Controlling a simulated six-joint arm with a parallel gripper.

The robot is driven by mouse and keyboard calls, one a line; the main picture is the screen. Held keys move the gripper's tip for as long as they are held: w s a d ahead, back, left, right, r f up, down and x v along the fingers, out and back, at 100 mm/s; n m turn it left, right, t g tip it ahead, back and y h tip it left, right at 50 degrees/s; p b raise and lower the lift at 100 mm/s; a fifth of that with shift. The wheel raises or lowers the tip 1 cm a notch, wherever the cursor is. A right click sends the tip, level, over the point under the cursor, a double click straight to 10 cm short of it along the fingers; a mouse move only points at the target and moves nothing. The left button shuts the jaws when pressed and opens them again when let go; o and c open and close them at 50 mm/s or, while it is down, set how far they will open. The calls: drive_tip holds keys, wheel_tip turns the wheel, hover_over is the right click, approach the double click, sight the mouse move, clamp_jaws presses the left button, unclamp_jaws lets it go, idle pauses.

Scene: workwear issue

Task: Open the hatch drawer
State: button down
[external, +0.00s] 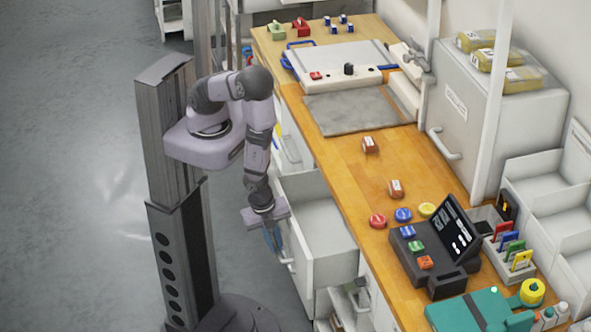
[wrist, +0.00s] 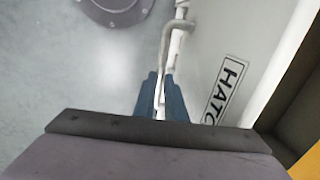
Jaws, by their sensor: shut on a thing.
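The hatch drawer (external: 322,222) stands pulled out from the counter in the external view, with its pale inside showing; the inside looks empty. Its front carries a label (wrist: 224,88) reading "HATC", the rest cut off, in the wrist view. The pale bar handle (wrist: 178,38) on that front runs between my gripper's blue fingers. My gripper (external: 274,240) points down at the drawer front and is shut on the handle. In the wrist view, my gripper (wrist: 161,92) hides part of the handle between its fingers.
The wooden counter (external: 352,178) is above and to the right of the drawer. A black terminal (external: 430,245) and several coloured round pieces stand on it. Another opened compartment (external: 345,303) shows below the drawer. The grey floor (external: 75,200) at left is clear.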

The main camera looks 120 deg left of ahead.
drive_tip(key=s+d+p, duration=0.2)
drive_tip(key=s+d, duration=0.8)
drive_tip(key=shift+d, duration=0.15)
drive_tip(key=shift+s, duration=0.1)
drive_tip(key=c, duration=1.8)
unclamp_jaws()
drive_tip(key=shift+s+d+r+p, duration=0.15)
drive_tip(key=shift+r+p, duration=0.65)
drive_tip(key=shift+r, duration=0.4)
drive_tip(key=shift+s+d+r+p, duration=0.1)
drive_tip(key=shift+s+r+p, duration=0.1)
drive_tip(key=shift+r+p, duration=0.85)
drive_tip(key=shift+s+d+r+p, duration=0.15)
drive_tip(key=shift+r+p, duration=0.45)
drive_tip(key=shift+r, duration=0.8)
